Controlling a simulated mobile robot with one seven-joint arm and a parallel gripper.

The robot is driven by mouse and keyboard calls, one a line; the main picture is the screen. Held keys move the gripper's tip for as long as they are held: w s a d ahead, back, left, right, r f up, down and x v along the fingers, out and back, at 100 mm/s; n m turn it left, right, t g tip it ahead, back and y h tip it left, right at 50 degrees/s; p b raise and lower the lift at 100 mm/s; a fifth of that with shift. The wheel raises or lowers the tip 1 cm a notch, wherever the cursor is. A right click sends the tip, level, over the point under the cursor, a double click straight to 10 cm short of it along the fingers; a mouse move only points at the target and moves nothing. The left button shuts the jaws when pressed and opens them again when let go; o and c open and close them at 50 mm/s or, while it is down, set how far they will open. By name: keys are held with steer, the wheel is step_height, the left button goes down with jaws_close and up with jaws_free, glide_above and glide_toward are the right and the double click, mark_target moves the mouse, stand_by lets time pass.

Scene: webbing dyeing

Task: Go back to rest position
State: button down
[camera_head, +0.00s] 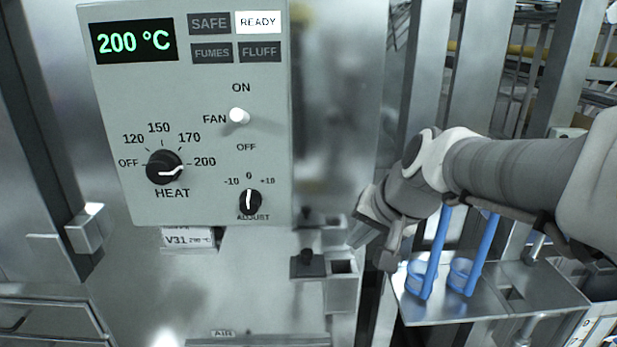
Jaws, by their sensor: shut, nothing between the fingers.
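My arm reaches in from the right edge. My gripper (368,246) is at its end, pointing left and down, just right of the grey control panel (190,120) and apart from its knobs. Its fingers are small and partly seen edge-on; they are shut with nothing visible in them. The panel display (130,39) reads 200 °C and the READY lamp (259,22) is lit. The heat knob (165,167) points toward 200. The adjust knob (249,202) points near 0.
Below my arm, a metal shelf (415,308) holds two blue ladle-like tools (438,250) with upright handles. A black knob (308,264) and metal brackets (342,290) stick out below the panel. Metal posts (475,60) stand behind my arm.

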steer(key=shift+s+r, duration=0.1)
steer(key=shift+r, duration=0.1)
